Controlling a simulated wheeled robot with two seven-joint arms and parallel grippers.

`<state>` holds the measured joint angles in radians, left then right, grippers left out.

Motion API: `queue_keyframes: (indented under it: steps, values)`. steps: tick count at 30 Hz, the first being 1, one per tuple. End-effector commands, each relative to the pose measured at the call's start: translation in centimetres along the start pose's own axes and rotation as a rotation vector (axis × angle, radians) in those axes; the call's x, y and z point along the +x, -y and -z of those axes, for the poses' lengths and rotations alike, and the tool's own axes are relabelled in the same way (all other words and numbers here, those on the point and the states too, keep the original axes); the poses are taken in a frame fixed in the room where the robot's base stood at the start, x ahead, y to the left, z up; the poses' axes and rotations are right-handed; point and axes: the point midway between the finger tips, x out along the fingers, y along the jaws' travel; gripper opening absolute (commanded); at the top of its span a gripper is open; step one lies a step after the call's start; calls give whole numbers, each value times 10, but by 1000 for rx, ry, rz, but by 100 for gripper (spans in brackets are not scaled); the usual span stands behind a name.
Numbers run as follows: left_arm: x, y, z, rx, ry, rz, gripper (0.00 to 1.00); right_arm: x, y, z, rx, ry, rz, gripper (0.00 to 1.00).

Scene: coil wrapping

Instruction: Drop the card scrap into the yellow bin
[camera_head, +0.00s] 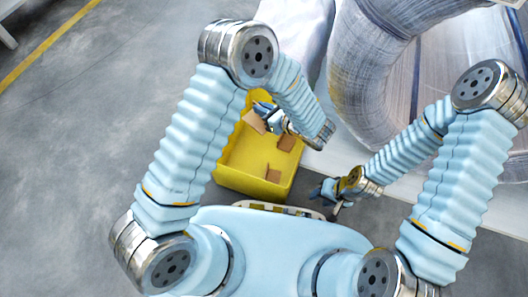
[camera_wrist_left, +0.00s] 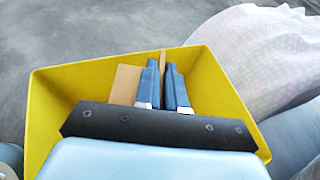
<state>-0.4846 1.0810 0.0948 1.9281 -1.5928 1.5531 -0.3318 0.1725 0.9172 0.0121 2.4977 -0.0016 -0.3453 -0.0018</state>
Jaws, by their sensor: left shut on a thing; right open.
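The yellow bin (camera_head: 232,172) stands on the floor in the middle of the head view. My left gripper (camera_head: 264,108) is over the bin and shut on a brown card scrap (camera_head: 253,122). In the left wrist view the blue fingers (camera_wrist_left: 165,85) pinch the scrap, seen as a thin brown edge (camera_wrist_left: 162,62). The bin's yellow wall (camera_wrist_left: 60,95) surrounds the fingers in that view. My right gripper (camera_head: 326,191) is open and empty, to the right of the bin.
Two other brown card pieces, one upper (camera_head: 286,143) and one lower (camera_head: 273,175), lie in the bin. A brown piece (camera_wrist_left: 125,84) shows left of the fingers in the wrist view. A large wrapped coil (camera_head: 365,75) stands right of the bin. Grey floor (camera_head: 90,130) at left is clear.

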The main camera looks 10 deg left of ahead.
Motion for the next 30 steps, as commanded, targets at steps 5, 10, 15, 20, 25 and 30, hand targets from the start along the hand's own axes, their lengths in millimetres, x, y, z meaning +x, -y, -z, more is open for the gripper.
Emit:
queue_keyframes:
  steps: [5,10,15,20,25,30]
  values:
    - [5,0,13,1,0,-2,0,9,-4,0,0,-2,0,43]
    - [14,0,34,2,-1,-3,0,23,-9,1,1,-6,0,43]
    - [21,0,51,1,-1,-1,0,34,-13,1,1,-9,0,43]
    - [22,0,54,0,0,-1,0,35,-13,2,2,-10,0,43]
    - [22,0,53,0,0,-1,0,34,-13,2,2,-10,0,43]
    - [22,0,53,0,0,-1,35,34,-13,2,1,-10,0,43]
